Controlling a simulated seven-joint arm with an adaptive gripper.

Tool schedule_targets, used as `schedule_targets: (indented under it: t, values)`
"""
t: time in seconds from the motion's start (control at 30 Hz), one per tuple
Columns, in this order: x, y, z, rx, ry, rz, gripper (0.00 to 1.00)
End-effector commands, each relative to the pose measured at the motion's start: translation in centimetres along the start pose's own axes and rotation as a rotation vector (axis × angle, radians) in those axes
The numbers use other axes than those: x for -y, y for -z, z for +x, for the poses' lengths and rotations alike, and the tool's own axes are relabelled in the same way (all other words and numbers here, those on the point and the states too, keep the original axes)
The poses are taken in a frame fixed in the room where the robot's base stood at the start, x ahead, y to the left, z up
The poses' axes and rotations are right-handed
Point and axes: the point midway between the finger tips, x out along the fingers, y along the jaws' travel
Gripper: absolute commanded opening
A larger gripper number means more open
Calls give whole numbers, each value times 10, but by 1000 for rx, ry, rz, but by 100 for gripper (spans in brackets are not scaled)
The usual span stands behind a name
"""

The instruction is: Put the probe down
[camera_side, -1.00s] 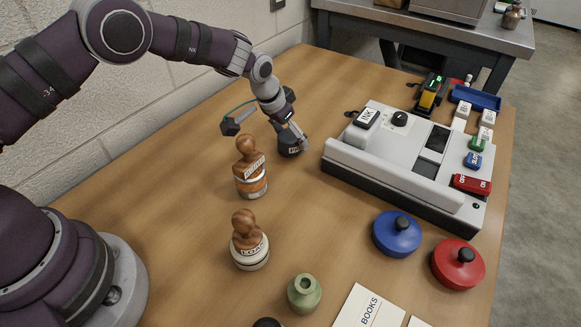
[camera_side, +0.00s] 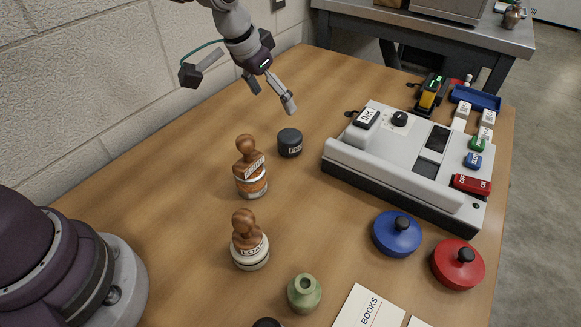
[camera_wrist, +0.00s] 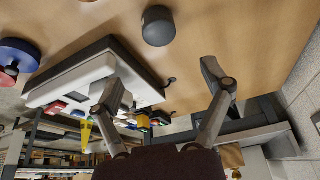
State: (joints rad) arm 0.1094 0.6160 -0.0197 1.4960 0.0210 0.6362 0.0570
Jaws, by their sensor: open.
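A short dark grey cylinder (camera_side: 289,143) with a small label stands upright on the wooden table, behind the orange-banded stamp. It shows in the wrist view (camera_wrist: 158,27) at the top middle. I cannot read its label clearly, or tell for sure which thing is the probe. My gripper (camera_side: 240,92) is open and empty, raised above and behind the cylinder, apart from it. In the wrist view my gripper's two fingers (camera_wrist: 168,88) are spread wide with nothing between them. A yellow and black handheld device (camera_side: 430,95) with a green display lies behind the grey machine.
The grey machine (camera_side: 400,170) fills the table's right side. Two wooden-handled stamps (camera_side: 249,175) (camera_side: 249,250), a green vase (camera_side: 304,293), a blue lid (camera_side: 397,234) and a red lid (camera_side: 457,264) stand nearer. A block wall (camera_side: 100,110) is at left. The table's middle is fairly clear.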

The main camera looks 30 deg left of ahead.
Motion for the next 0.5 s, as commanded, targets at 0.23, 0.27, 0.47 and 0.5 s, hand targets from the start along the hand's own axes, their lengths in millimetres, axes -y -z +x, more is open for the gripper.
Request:
schedule_targets:
  t: [0.23,0.27,0.47,0.5]
  values:
    - [6,-13,-55,-24,18,-27,79]
    - [8,-20,-69,-29,24,-37,79]
    - [14,-87,-141,-69,61,-111,79]
    - [14,-102,-149,-76,66,-125,79]
